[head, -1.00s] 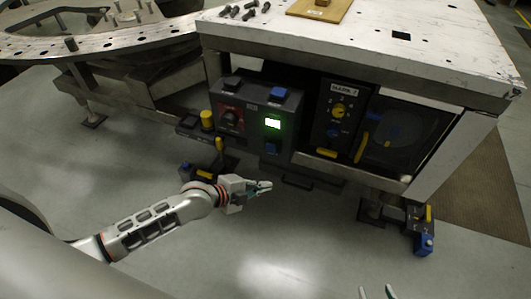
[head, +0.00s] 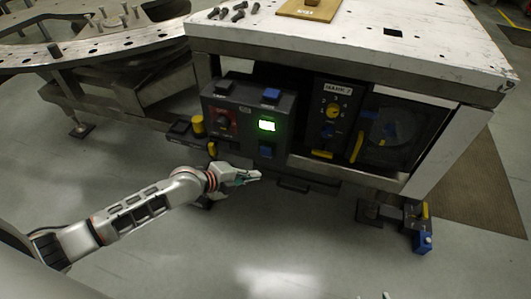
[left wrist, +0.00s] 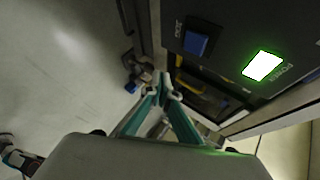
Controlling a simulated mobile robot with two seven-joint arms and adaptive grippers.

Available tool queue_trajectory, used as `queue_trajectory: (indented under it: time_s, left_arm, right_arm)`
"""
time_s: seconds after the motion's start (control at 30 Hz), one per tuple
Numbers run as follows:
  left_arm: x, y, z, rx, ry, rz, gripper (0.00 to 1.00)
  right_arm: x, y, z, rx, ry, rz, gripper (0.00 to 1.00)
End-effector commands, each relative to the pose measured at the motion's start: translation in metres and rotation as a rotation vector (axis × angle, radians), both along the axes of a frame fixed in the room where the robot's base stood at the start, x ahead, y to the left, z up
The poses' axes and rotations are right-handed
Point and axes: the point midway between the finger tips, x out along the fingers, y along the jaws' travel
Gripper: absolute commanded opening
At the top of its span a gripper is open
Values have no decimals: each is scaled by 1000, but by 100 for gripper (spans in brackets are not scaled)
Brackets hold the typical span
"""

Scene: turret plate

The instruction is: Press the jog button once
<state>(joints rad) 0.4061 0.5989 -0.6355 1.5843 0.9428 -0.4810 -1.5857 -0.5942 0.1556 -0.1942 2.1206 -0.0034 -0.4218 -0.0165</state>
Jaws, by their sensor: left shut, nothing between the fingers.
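The jog button is a blue square button (head: 265,151) low on the front of the dark control box (head: 238,139), below a lit green-white display. The left wrist view shows the blue button (left wrist: 196,43) next to a label that reads as JOG. My left gripper (head: 258,176) is shut and empty, a little below the button in the head view and apart from it. In the left wrist view its fingertips (left wrist: 163,86) meet below and left of the button. Only bits of my right gripper's fingertips (head: 372,296) show at the bottom edge, apart from each other.
The lit display (head: 266,126) is marked POWER. A second blue button (head: 271,95) is on the box top, with a red-plated knob (head: 223,120) on its front. A yellow knob (head: 197,124) stands left. The MARK panel (head: 330,120) is right. The white tabletop (head: 350,45) overhangs above.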

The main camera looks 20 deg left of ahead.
Motion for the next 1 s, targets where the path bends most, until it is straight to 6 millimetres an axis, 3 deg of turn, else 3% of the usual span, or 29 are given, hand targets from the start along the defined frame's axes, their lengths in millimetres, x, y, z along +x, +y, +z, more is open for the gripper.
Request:
queue_trajectory:
  time_s: [0.53,1.0]
  left_arm:
    - [63,-3,-6,-1,6,-1,0]
    - [73,-3,0,-1,1,0,0]
  right_arm:
    - [2,13,-5,27,-3,12,40]
    - [10,13,4,25,-26,17,40]
